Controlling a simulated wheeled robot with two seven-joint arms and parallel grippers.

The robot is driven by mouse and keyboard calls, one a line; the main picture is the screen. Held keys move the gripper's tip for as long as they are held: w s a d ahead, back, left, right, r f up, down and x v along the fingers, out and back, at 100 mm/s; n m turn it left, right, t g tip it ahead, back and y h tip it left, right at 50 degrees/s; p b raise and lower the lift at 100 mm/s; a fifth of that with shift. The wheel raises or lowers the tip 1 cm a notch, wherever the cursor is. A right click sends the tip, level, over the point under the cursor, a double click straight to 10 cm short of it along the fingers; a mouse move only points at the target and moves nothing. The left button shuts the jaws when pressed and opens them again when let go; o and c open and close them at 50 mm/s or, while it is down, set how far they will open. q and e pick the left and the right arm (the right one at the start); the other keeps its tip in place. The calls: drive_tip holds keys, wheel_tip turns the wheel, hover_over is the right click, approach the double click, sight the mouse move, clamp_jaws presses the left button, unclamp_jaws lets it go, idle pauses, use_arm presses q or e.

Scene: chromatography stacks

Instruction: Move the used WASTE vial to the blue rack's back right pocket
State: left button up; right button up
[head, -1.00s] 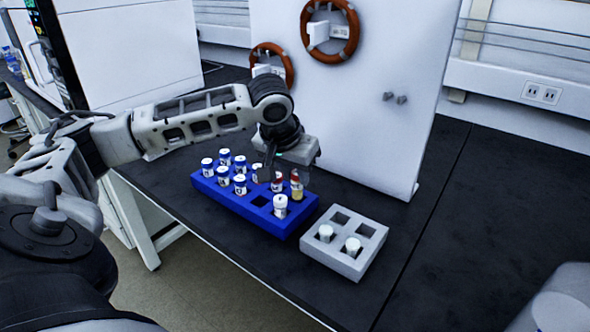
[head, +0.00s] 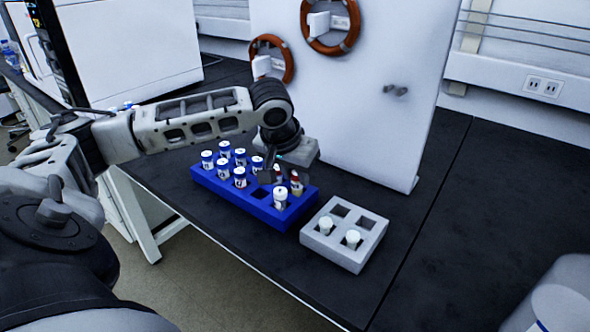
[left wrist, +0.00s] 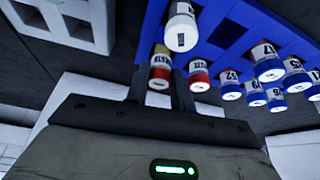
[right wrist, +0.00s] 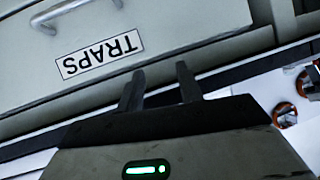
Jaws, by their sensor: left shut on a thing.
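My left gripper (head: 287,176) is at the back right of the blue rack (head: 245,197), pointing down. It is shut on the WASTE vial (head: 296,184), a small vial with a red cap and pale label; in the left wrist view this vial (left wrist: 160,70) sits between the fingertips. Its lower end is at the back right corner of the rack; I cannot tell how deep it sits. A second red-capped vial (left wrist: 198,76) stands right beside it. My right gripper (right wrist: 160,88) is open and empty, in front of a drawer labelled TRAPS.
Several blue-capped vials (head: 223,168) and a white-capped vial (head: 280,196) stand in the blue rack. A grey rack (head: 330,252) to the right holds two white-capped vials. A white panel (head: 370,130) rises behind.

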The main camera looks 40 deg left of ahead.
use_arm(q)
drive_tip(key=shift+f, duration=0.3)
drive_tip(key=o, duration=1.4)
drive_tip(key=shift+o, duration=0.2)
